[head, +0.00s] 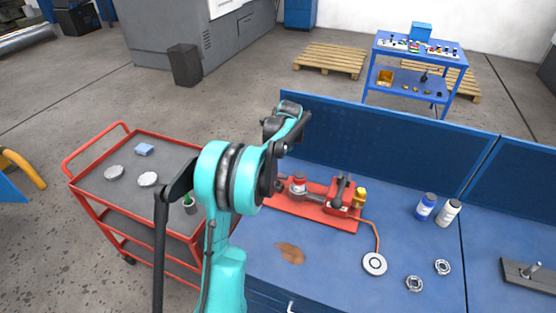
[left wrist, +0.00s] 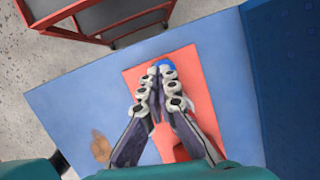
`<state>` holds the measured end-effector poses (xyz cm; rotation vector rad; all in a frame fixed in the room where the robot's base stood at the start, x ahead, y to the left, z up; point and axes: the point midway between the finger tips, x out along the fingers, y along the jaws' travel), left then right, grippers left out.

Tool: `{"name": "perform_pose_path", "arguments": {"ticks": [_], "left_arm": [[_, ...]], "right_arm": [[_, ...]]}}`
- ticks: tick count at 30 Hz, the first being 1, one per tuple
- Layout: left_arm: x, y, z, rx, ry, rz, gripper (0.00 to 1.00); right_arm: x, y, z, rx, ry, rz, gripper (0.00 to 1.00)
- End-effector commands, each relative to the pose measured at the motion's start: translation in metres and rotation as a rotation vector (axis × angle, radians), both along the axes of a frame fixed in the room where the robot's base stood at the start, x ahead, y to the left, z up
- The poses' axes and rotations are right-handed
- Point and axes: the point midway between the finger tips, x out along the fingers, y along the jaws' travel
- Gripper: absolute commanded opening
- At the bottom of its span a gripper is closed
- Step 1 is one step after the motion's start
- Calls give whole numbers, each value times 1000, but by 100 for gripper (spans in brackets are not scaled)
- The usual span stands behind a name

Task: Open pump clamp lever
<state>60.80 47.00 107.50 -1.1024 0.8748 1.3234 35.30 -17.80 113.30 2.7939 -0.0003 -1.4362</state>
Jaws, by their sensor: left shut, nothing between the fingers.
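A pump assembly with a red body (head: 337,199) and a dark upright lever-like part (head: 341,187) stands on a red base plate (head: 290,211) on the blue bench. I cannot tell for certain which part is the clamp lever. The red plate also shows in the left wrist view (left wrist: 137,80). My left gripper (left wrist: 157,72) is shut and empty above this plate, its fingertips together. A small blue part (left wrist: 167,67) shows just beside the fingertips; contact cannot be told. In the head view my teal arm hides the left gripper and the plate's left end. My right gripper is not in view.
A red cart (head: 122,196) stands left of the bench. A blue back panel (head: 385,133) runs behind the pump. A brown stain (head: 290,253) marks the front.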

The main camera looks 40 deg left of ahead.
Motion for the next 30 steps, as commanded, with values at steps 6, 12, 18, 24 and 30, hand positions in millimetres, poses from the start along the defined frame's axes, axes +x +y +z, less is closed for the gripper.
{"name": "perform_pose_path", "arguments": {"ticks": [6,12,18,24,30], "left_arm": [[-2,8,-1,1,0,2,0],[-3,11,-1,1,1,1,0],[-3,12,-2,1,1,0,0],[-3,12,-2,1,1,0,0],[-3,10,3,2,1,1,0]], "right_arm": [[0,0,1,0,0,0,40],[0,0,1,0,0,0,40],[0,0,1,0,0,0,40],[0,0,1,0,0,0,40],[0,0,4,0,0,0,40]]}}
